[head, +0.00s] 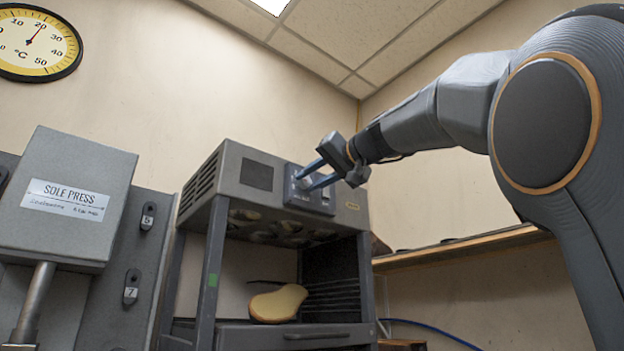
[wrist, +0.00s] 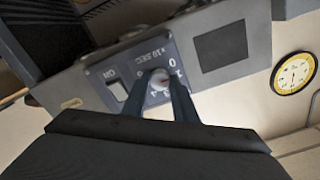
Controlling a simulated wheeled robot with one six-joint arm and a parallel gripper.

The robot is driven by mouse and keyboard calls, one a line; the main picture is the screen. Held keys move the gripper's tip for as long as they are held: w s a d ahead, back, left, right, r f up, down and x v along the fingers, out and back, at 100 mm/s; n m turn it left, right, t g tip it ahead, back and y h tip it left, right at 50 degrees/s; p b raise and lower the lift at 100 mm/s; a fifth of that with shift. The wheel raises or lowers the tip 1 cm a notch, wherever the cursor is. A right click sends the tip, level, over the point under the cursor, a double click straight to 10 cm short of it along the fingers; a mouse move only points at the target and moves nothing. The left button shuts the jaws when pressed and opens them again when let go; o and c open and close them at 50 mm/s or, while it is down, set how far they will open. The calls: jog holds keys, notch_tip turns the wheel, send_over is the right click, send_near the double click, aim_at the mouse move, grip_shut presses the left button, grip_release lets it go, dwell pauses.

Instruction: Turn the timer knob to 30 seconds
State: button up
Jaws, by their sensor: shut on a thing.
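Which numeral the mark points at is too small to tell. My gripper (wrist: 160,86) has one blue-grey finger on each side of the knob and is shut on it. In the head view my gripper (head: 303,180) reaches the panel (head: 322,204) on the machine's upper front; the fingers hide the knob there.
An ON switch (wrist: 118,90) sits beside the knob. Below the panel, the machine's open bay holds a tan sole (head: 278,304). A sole press (head: 75,200) stands at the left and a wooden shelf (head: 460,247) runs along the right wall. The air before the panel is clear.

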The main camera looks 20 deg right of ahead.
jog(key=m+p, duration=0.1)
jog(key=m, duration=0.3)
jog(key=shift+r+m, duration=0.1)
jog(key=shift+m, duration=0.2)
jog(key=m+p, duration=0.1)
jog(key=m, duration=0.3)
jog(key=shift+m+p, duration=0.3)
jog(key=shift+p, duration=0.05)
jog(key=m+p, duration=0.2)
jog(key=m, duration=0.2)
jog(key=shift+r+m, duration=0.1)
jog(key=shift+m, duration=0.2)
jog(key=shift+m+p, duration=1.05)
jog(key=shift+m, duration=0.85)
jog(key=o, duration=1)
jog(key=shift+o, duration=0.2)
